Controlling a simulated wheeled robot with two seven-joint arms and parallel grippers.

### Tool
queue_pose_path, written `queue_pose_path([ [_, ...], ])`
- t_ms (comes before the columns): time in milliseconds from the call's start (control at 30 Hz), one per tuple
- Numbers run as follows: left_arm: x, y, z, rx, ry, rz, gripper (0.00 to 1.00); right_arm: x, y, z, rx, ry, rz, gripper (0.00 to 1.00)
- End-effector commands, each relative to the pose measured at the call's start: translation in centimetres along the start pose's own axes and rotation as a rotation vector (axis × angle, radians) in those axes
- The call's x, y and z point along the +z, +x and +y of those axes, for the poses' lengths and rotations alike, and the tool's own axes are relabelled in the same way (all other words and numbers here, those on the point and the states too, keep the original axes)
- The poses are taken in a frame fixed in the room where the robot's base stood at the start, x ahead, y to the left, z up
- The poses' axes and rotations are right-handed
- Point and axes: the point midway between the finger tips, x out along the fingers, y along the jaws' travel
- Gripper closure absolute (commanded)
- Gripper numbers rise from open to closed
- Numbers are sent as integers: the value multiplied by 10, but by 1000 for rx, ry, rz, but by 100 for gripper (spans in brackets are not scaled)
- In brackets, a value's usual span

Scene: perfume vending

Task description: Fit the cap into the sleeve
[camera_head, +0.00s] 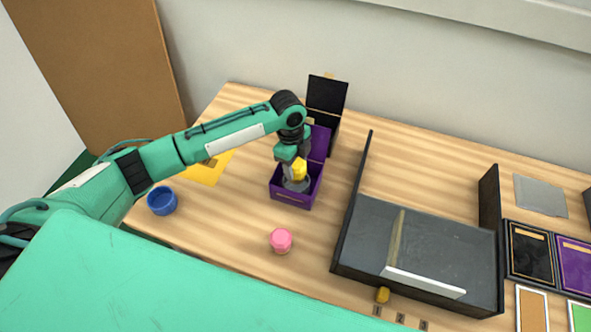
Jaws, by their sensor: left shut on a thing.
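My left gripper (291,170) comes in from the left and points down into the open purple box (293,197), which looks like the sleeve. It is shut on a small yellow piece (299,168), probably the cap, at the box's opening. A grey round part (296,185) shows just below the yellow piece, inside the box walls. The fingers hide much of the inside, so I cannot tell whether the yellow piece touches the box. My right gripper is not in view.
A black open lid (327,95) stands behind the box. A pink piece (281,240) and a blue cup (162,200) stand on the wooden table. A yellow sheet (210,169) lies left of the box. A large dark tray (370,235) with raised walls stands to the right.

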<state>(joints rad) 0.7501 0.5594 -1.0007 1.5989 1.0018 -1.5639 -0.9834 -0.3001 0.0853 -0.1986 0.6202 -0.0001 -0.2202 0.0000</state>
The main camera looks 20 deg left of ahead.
Motion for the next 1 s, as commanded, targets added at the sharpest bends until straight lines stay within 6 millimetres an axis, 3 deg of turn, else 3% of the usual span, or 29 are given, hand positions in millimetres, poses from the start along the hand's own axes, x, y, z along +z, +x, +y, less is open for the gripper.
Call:
queue_pose_path([
  [167,1,11,0,1,-1,1,73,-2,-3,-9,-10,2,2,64],
  [400,5,44,0,1,-2,1,73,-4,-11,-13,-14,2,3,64],
  [900,6,54,0,0,0,0,73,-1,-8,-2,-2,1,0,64],
  [933,6,54,0,-1,0,0,41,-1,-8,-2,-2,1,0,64],
  [1000,6,54,0,-1,0,0,36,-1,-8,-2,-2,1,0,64],
])
